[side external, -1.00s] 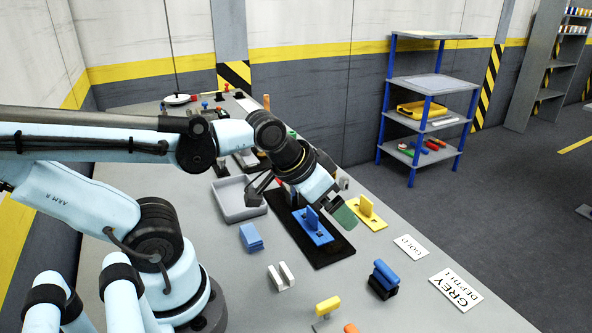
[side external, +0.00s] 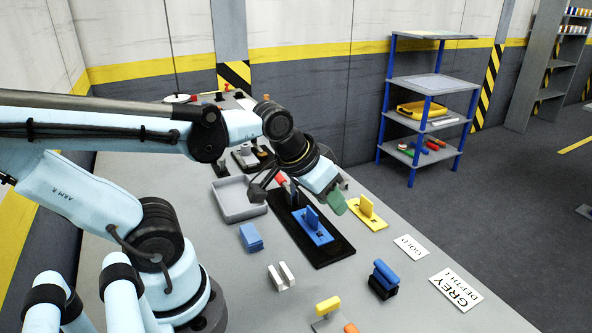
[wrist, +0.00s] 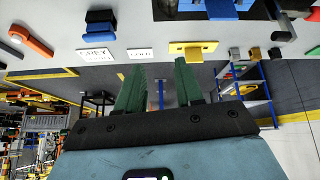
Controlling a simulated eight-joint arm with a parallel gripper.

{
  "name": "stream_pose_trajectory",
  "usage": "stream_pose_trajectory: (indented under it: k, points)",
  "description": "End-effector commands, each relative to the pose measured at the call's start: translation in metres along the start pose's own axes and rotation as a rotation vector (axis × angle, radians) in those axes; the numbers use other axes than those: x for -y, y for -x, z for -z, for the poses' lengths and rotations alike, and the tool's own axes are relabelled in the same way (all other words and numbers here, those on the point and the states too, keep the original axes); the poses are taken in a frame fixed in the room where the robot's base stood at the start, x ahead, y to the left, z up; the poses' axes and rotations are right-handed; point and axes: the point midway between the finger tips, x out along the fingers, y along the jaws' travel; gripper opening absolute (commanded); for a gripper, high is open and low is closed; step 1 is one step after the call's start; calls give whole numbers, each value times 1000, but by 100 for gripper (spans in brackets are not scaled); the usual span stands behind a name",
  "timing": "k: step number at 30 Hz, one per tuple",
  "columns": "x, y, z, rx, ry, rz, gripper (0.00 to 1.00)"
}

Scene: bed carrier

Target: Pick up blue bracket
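A blue bracket (side external: 313,227), a flat plate with an upright tab, sits on the black tray (side external: 327,255) in the middle of the bench. In the wrist view a blue part (wrist: 221,9) shows at the top edge, partly cut off. Other blue pieces are a small blue block (side external: 250,237) left of the tray and a blue-topped black part (side external: 384,276) in front. My gripper (wrist: 158,82) has green fingers, apart and empty. In the side view its fingertip (side external: 336,204) appears just above and right of the bracket; the exact height gap is unclear.
A yellow bracket (side external: 367,212) stands right of the tray. A grey bin (side external: 240,215) lies to the left. A silver part (side external: 281,276), a yellow-topped part (side external: 327,306) and white labels (side external: 456,290) are in front. A blue-posted shelf (side external: 431,85) stands beyond the bench.

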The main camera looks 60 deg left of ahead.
Motion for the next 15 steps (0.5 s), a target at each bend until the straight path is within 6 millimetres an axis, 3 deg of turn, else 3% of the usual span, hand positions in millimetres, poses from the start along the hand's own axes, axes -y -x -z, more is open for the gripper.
stream_pose_trajectory:
  k: [7,15]
  points:
    - [40,-4,24,206,587,139,36]
    - [83,-14,36,369,1180,356,36]
